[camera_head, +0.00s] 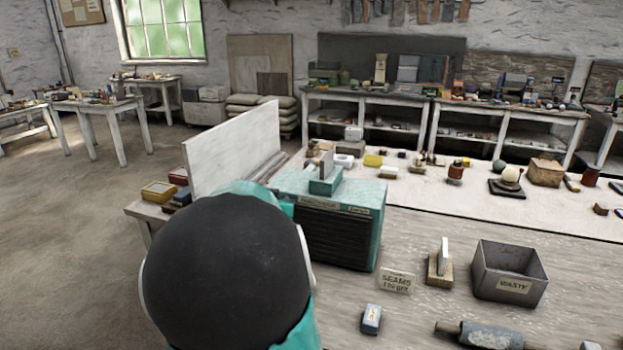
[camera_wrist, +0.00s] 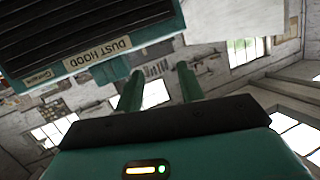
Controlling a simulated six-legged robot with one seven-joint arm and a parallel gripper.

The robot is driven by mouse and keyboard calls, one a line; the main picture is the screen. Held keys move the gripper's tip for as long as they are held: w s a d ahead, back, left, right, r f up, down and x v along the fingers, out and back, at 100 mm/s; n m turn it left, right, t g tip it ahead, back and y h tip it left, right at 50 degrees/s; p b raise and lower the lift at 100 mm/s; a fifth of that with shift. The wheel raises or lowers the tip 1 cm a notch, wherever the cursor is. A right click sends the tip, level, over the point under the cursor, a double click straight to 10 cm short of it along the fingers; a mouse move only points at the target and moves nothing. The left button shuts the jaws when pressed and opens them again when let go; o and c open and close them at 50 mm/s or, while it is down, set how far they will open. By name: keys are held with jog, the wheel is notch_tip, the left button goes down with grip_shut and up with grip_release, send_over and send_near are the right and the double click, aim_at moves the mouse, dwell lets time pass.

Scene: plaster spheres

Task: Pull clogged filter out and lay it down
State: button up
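The teal dust hood (camera_head: 343,228) with a black slatted front stands on the bench. A thin grey slab (camera_head: 327,165) stands upright in a teal block on its top; it may be the clogged filter, but I cannot tell for sure. In the wrist view the dust hood (camera_wrist: 95,58) fills the upper left, with its label upside down. My gripper (camera_wrist: 159,85) shows two teal fingers apart with nothing between them, below and beside the hood's edge. In the head view my dark arm link covers the hood's left side and hides the gripper.
A grey bin marked WASTE (camera_head: 508,274) stands at the right. A small slab on a wooden block (camera_head: 439,265), a sign (camera_head: 397,282), a small blue-grey block (camera_head: 371,319) and a roller (camera_head: 485,335) lie nearby. A white panel (camera_head: 235,148) stands behind my arm. Bare bench shows between these.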

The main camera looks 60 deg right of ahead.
aim_at(327, 158)
jog(key=s+d+r+m+g+h, duration=0.2)
jog(key=s+d+r+g+h, duration=0.25)
jog(key=s+d, duration=0.3)
jog(key=shift+t, duration=0.45)
jog(key=w+d, duration=0.1)
jog(key=d, duration=0.3)
jog(key=w+d, duration=0.1)
jog(key=d, duration=0.4)
jog(key=w+d, duration=0.1)
jog(key=d, duration=0.3)
jog(key=shift+d+r, duration=0.15)
jog(key=shift+d, duration=0.05)
grip_shut()
jog(key=shift+r, duration=3.55)
